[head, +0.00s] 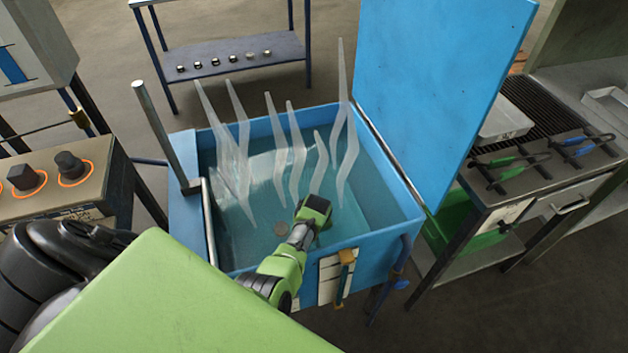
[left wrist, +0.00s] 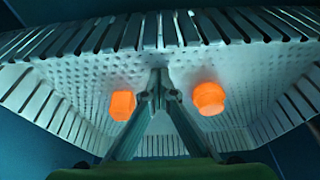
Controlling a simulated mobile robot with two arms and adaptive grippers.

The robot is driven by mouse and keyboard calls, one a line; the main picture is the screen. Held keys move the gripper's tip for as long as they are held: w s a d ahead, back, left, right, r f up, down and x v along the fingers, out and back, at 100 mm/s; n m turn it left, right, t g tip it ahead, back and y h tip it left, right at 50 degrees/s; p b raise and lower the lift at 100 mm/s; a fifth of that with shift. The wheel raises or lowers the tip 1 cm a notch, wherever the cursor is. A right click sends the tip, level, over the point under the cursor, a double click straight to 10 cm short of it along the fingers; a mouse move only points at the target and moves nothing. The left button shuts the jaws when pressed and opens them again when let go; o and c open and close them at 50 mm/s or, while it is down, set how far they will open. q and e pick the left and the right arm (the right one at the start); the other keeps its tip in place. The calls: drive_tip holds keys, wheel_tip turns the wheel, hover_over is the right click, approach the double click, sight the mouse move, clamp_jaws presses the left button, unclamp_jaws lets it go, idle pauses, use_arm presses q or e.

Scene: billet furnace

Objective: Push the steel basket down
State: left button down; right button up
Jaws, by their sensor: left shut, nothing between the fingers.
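The steel basket (left wrist: 180,78) fills much of the left wrist view, with pale perforated floor and slatted walls. Two glowing orange pieces, one on the left (left wrist: 122,105) and one on the right (left wrist: 209,98), show in it. My left gripper (left wrist: 158,78) is shut with nothing between its fingers, its tips in front of the basket; I cannot tell if they touch it. In the head view my left arm reaches over the blue water tank (head: 385,238), with its gripper end (head: 316,208) low over the water, fingers hidden. A pale, blurred shape (head: 268,170) under the water may be the basket. My right gripper is not in view.
Pale steam wisps rise from the tank. Its blue lid (head: 440,85) stands open at the right. A metal post (head: 160,130) rises at the tank's left. A knob panel (head: 55,190) stands left, a bench with tongs (head: 510,165) right, a shelf (head: 235,50) behind.

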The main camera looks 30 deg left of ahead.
use_arm(q)
drive_tip(key=shift+s+d+f, duration=0.15)
drive_tip(key=shift+s+f, duration=0.1)
drive_tip(key=shift+f, duration=0.05)
drive_tip(key=shift+w+r, duration=0.1)
drive_tip(key=shift+r, duration=0.3)
wheel_tip(320, 180, up, 10)
drive_tip(key=shift+w, duration=0.15)
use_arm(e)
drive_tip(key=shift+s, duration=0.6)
